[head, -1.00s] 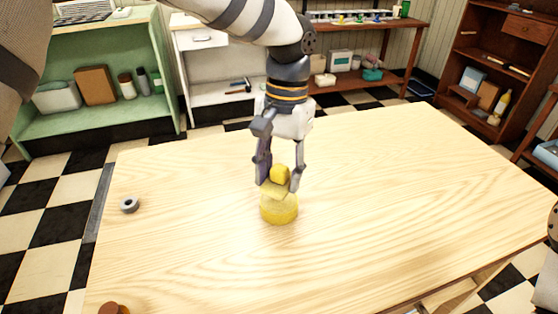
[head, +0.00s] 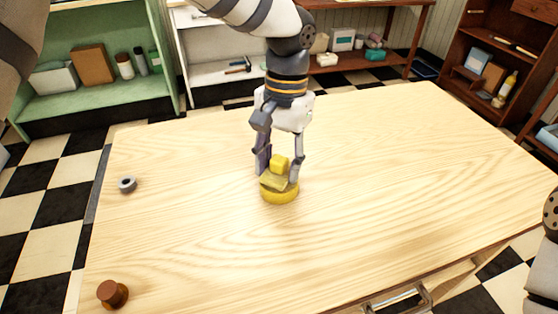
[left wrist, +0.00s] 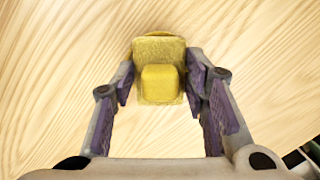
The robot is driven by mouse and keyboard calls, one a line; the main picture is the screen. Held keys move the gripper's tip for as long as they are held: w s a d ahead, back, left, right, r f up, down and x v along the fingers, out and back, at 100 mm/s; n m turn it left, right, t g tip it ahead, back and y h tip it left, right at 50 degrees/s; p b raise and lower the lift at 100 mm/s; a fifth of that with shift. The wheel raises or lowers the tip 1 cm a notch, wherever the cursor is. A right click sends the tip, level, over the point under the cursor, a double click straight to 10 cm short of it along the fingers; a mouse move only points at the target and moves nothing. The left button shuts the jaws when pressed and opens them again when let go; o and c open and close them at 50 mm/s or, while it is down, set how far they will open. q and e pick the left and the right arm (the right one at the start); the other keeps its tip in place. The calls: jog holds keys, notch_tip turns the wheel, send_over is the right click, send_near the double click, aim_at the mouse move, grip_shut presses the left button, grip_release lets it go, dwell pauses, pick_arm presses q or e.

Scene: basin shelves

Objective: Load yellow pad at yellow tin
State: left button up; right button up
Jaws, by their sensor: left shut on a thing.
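The yellow pad (head: 272,182) is a thin square piece with a yellow block-like knob (head: 279,162) on top. The round yellow tin (head: 281,194) stands on the table directly below it. The pad looks tilted at the tin's top; I cannot tell if it rests inside or on the rim. My left gripper (head: 278,171) points down with its fingers on either side, shut on the pad. In the left wrist view the pad (left wrist: 160,97) lies between the fingertips (left wrist: 160,83), and the tin is mostly hidden beneath it. My right gripper is out of view.
The wooden table (head: 400,160) is largely clear around the tin. Shelves with goods stand behind, including a green one (head: 90,97).

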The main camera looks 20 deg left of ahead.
pick_arm(q)
jog(key=shift+f, duration=0.55)
dwell(0.4)
jog(key=shift+f, duration=0.1)
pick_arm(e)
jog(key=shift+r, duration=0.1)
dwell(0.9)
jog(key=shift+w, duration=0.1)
pick_arm(q)
jog(key=shift+r+p, duration=0.9)
jog(key=shift+r, duration=2.75)
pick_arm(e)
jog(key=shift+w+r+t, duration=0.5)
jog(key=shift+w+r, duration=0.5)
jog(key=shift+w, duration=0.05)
